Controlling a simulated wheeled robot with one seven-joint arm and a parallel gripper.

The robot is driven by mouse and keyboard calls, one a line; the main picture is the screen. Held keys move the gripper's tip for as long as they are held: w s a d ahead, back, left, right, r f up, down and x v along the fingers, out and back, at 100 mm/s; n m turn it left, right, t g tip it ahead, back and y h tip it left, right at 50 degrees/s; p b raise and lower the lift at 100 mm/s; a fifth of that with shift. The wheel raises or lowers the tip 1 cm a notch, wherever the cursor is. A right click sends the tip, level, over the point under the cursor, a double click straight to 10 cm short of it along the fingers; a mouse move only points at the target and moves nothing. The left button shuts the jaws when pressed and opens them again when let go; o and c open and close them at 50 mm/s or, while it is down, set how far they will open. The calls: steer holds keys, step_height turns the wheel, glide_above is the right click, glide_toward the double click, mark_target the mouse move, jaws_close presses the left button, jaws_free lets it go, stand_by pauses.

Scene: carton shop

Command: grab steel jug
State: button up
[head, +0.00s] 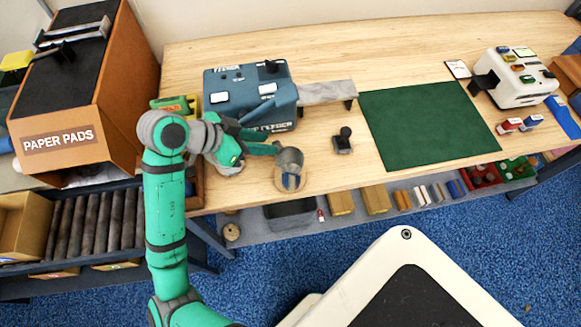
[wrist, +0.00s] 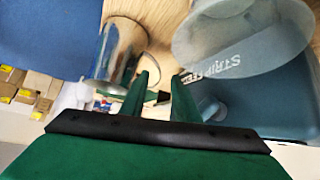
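The steel jug (head: 290,158) is a grey metal vessel with a blue patch on its side. It stands near the front edge of the wooden bench, over a pale round patch or pad. In the wrist view the jug (wrist: 117,52) is left of my fingers, and a thin curved line beside it may be its handle. My gripper (head: 266,143) reaches in from the left, with its fingertips close to the jug's left side. In the wrist view my gripper (wrist: 163,85) has its two green fingers apart with nothing clearly held. Whether a finger touches the jug is unclear.
A blue-grey feeder machine (head: 238,84) stands behind my gripper, its funnel-like part (wrist: 235,30) close on the right in the wrist view. A small black-knobbed tool (head: 343,140) and a green mat (head: 425,125) lie to the right. A paper pads box (head: 75,100) is left.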

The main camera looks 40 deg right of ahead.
steer(key=shift+x, duration=1.15)
steer(key=shift+s, duration=0.15)
jaws_close()
steer(key=shift+w, duration=0.2)
steer(key=shift+s+d, duration=0.2)
steer(key=shift+s, duration=0.05)
steer(key=shift+w+a, duration=0.15)
steer(key=shift+a, duration=0.25)
steer(key=shift+d, duration=0.2)
